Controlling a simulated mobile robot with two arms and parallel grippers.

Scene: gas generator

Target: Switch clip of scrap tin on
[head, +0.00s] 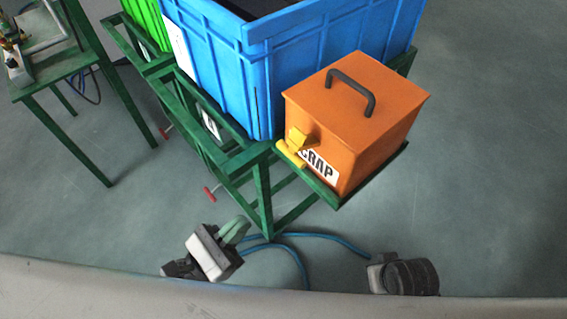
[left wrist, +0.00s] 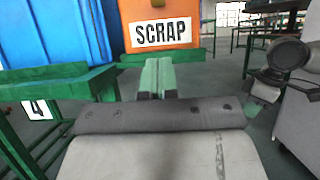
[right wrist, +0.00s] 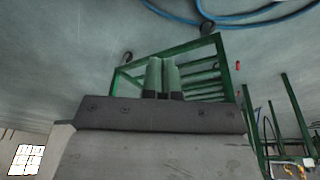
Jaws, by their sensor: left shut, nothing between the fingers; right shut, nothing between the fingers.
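The orange scrap tin (head: 392,118) stands at the near corner of the green rack, with a dark handle on its lid. A yellow clip (head: 298,143) is on its front left, above and beside the SCRAP label. In the left wrist view the tin (left wrist: 190,12) and its label are straight ahead at the top; I cannot make out the clip there. My left gripper (head: 236,230) is shut and empty, below and left of the tin, apart from it. It also shows in the left wrist view (left wrist: 157,76). My right gripper (right wrist: 163,75) is shut and empty.
A large blue crate (head: 215,75) stands on the green rack (head: 263,200) behind the tin. Another green table (head: 85,62) is at the far left. Floor to the right of the tin is clear.

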